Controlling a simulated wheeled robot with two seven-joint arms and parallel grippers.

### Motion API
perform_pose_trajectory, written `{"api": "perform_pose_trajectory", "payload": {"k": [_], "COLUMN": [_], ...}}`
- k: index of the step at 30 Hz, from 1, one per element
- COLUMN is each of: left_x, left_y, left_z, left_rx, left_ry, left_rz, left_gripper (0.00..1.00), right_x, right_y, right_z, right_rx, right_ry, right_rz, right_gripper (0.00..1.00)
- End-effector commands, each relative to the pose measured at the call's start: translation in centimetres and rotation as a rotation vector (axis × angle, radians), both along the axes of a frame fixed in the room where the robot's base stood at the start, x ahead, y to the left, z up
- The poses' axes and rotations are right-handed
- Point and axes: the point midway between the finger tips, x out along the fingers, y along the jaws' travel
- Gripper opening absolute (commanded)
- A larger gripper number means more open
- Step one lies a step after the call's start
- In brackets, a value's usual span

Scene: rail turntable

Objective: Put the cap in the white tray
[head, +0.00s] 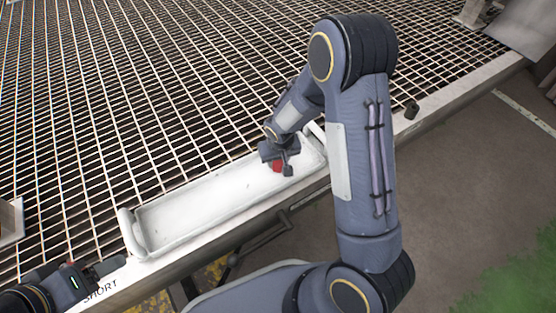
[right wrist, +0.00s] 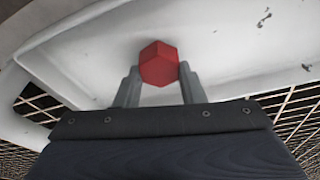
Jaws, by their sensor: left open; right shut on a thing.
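The cap is a small red piece (head: 277,166) at the right part of the white tray in the head view. In the right wrist view the red cap (right wrist: 159,64) sits between both fingertips, with a hexagonal outline. My right gripper (head: 282,165) is shut on it, over the tray; I cannot tell whether the cap touches the tray floor. The white tray (head: 190,221) is long and shallow, with raised handles at both ends, and its white surface (right wrist: 230,40) fills much of the right wrist view. My left gripper (head: 105,268) is open and empty at the lower left.
The tray lies on a metal grating (head: 130,90) along a pale edge beam (head: 455,92). A small dark cylinder (head: 411,110) stands on the beam to the right of my right arm. Bare ground and grass lie beyond the beam at the right.

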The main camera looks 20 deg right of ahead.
Motion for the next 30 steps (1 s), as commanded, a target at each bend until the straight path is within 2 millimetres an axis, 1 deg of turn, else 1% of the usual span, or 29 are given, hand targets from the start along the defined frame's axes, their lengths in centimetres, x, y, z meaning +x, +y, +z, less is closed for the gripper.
{"api": "perform_pose_trajectory", "payload": {"k": [2,6,7,11,19,22,26,30], "left_x": [0.0,0.0,0.0,0.0,0.0,0.0,0.0,0.0], "left_y": [0.0,0.0,0.0,0.0,0.0,0.0,0.0,0.0], "left_z": [0.0,-0.4,-0.2,-0.2,-0.2,0.4,1.2,2.6], "left_rx": [0.0,0.0,0.0,0.0,0.0,0.0,0.0,0.0], "left_ry": [0.0,0.0,0.0,0.0,0.0,0.0,0.0,0.0], "left_rz": [0.0,0.0,0.0,0.0,0.0,0.0,0.0,0.0], "left_gripper": [0.65,0.65,0.65,0.65,0.65,0.65,0.65,0.65], "right_x": [0.0,0.0,0.0,0.0,0.0,0.0,-0.4,-1.0], "right_y": [0.0,0.0,0.0,0.0,0.0,0.0,0.1,0.2], "right_z": [0.1,-0.4,-0.2,-0.2,-0.1,0.5,2.4,5.6], "right_rx": [0.0,0.0,0.0,0.0,0.0,0.0,0.001,0.002], "right_ry": [0.0,0.0,0.0,0.0,0.0,0.0,-0.002,-0.004], "right_rz": [0.0,-0.001,-0.001,-0.001,-0.001,0.0,-0.001,0.0], "right_gripper": [0.0,0.0,0.39,0.56,0.57,0.57,0.57,0.57]}}
